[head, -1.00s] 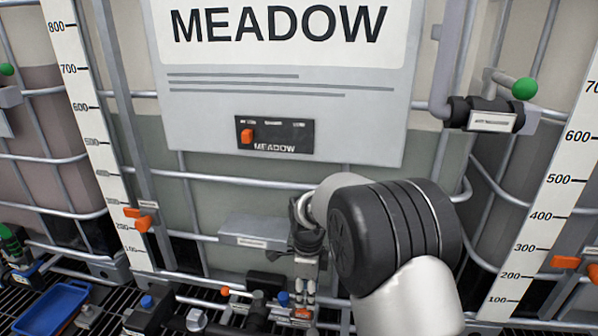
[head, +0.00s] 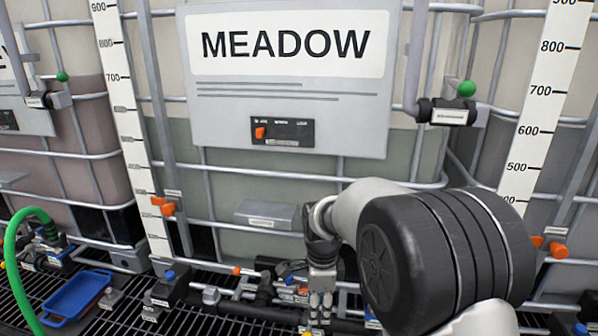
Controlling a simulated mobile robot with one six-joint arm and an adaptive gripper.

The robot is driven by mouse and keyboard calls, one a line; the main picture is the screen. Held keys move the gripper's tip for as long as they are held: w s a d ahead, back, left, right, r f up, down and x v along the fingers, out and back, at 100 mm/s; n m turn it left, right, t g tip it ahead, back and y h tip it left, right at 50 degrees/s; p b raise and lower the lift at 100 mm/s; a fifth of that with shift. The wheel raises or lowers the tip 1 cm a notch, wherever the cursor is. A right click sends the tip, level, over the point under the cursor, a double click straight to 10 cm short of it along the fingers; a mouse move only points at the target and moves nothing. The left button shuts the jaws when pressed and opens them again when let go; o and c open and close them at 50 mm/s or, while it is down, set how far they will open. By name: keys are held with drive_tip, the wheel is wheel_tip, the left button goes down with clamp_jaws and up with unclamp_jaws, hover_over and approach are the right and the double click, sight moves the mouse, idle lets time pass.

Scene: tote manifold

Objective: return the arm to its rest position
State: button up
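My arm (head: 440,245) reaches in from the lower right of the head view, with its large black joint in front of the tank labelled MEADOW. My gripper (head: 320,308) points down at the lower middle, in front of the pipework at the foot of that tank. Its fingers are small and close together in the picture, and I cannot tell whether they are open or shut. I see no object clearly held in it. My arm hides part of the tank's lower right and the pipes behind.
The MEADOW sign (head: 290,80) carries a small panel with an orange switch (head: 260,133). A green-knobbed valve (head: 447,112) is at upper right. A grey box (head: 267,215) sits left of my arm. A blue tray (head: 75,298) and green hose (head: 12,250) are at lower left, over black grating.

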drive_tip(key=s+d+r+n+t, duration=0.1)
drive_tip(key=s+d+r+n, duration=0.35)
drive_tip(key=s+r, duration=0.35)
drive_tip(key=s+d+r+n+t, duration=0.1)
drive_tip(key=s+d+r+n, duration=0.1)
drive_tip(key=s+n, duration=0.4)
drive_tip(key=s+d+r+n+t, duration=0.2)
drive_tip(key=s+n, duration=0.5)
drive_tip(key=s, duration=0.8)
drive_tip(key=shift+d+r, duration=0.5)
drive_tip(key=shift+r, duration=0.45)
drive_tip(key=shift+n, duration=0.25)
drive_tip(key=shift+c, duration=0.2)
drive_tip(key=shift+c, duration=0.4)
